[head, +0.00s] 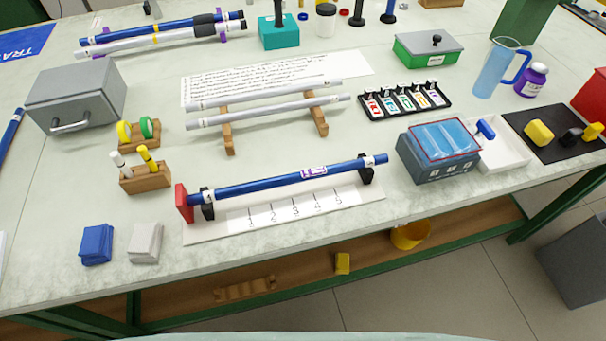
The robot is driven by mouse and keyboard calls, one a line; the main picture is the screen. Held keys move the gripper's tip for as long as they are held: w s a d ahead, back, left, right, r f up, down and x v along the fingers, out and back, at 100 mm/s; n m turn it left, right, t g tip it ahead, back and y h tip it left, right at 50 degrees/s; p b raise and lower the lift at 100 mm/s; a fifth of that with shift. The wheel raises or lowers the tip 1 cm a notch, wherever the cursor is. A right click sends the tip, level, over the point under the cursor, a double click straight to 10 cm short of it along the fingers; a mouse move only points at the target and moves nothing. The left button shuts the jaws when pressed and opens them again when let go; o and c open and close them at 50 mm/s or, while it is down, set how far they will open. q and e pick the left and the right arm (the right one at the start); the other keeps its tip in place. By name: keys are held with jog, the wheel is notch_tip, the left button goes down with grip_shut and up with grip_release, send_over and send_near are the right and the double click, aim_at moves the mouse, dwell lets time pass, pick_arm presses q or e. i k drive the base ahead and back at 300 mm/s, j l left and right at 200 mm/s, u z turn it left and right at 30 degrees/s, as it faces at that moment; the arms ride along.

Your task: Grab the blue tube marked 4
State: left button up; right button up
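A long blue tube (265,182) lies along a white measuring board (375,207) near the front of the table. It rests on black supports, its left end at a red stop (184,203). It has a white band near its left end and a white and purple label right of its middle; I cannot read a number on either. Another blue tube (125,35) lies with a white tube (130,44) in purple holders at the back left. Part of a blue tube (12,130) shows at the left edge. Neither gripper is in view.
Two pale rods (262,96) lie on a wooden rack (228,138) behind the board. A grey box (75,97), a wooden marker holder (146,180), and a blue-topped box (438,168) stand around it. A blue block (97,244) and a grey block (145,242) lie front left.

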aim_at(213, 195)
jog(key=k+j+z, duration=0.3)
jog(key=k, duration=0.35)
jog(key=k+z, duration=0.35)
jog(key=k, duration=0.25)
